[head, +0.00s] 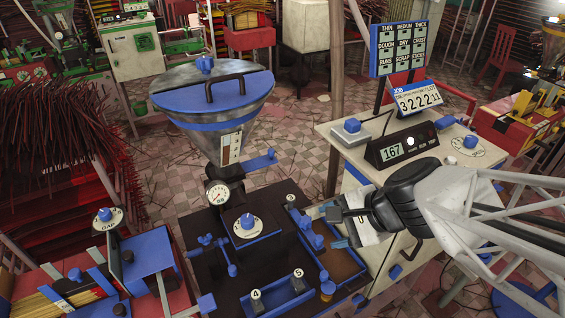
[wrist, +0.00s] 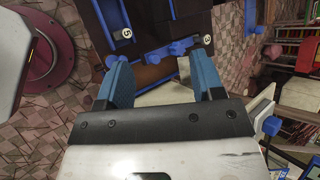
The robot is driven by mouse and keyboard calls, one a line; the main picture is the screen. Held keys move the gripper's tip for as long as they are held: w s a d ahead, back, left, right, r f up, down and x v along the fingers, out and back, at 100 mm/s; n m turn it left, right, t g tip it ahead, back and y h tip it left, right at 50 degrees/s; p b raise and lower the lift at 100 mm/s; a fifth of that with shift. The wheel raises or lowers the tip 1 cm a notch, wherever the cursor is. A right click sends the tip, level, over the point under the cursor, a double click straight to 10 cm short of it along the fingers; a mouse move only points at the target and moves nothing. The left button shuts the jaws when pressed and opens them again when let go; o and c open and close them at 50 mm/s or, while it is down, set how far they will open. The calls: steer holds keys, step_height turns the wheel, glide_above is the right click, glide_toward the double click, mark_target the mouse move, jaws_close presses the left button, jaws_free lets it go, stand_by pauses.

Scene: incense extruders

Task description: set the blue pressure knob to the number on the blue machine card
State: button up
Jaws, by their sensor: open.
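A blue knob (head: 247,221) sits on a square blue-edged plate on the dark machine top, beside a round pressure gauge (head: 218,194); its setting is too small to read. The blue JOB card (head: 418,98) stands on the cream cabinet at right and shows a row of digits that seems to read 3 2 2 2 11. My gripper (head: 338,228) is open and empty, to the right of the knob and apart from it, above the machine's right edge. In the wrist view, my gripper's two blue fingers (wrist: 160,72) are spread, with blue machine parts beyond them.
A tall hopper with a blue lid (head: 212,92) stands behind the knob. Blue levers (head: 308,232) and a tray with numbered pieces (head: 278,292) lie near my gripper. A display reading 167 (head: 393,151) and more blue knobs (head: 352,126) are on the cabinet. A GAP dial (head: 105,216) stands left.

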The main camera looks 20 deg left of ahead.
steer(key=w+a+f+m+y, duration=0.2)
steer(key=a+f+m+y, duration=0.15)
steer(key=a+m, duration=0.4)
steer(key=m+t, duration=0.2)
steer(key=m, duration=0.2)
glide_toward(249, 219)
steer(key=a, duration=0.1)
steer(key=shift+w+a+f+m+y, duration=0.2)
steer(key=shift+a+f+m+y, duration=0.15)
steer(key=shift+f, duration=0.15)
steer(key=shift+w+a+f+m+y, duration=0.2)
steer(key=shift+a+f+y, duration=0.1)
steer(key=shift+f, duration=0.15)
steer(key=shift+x, duration=3.8)
steer(key=shift+f, duration=0.1)
steer(key=c, duration=0.9)
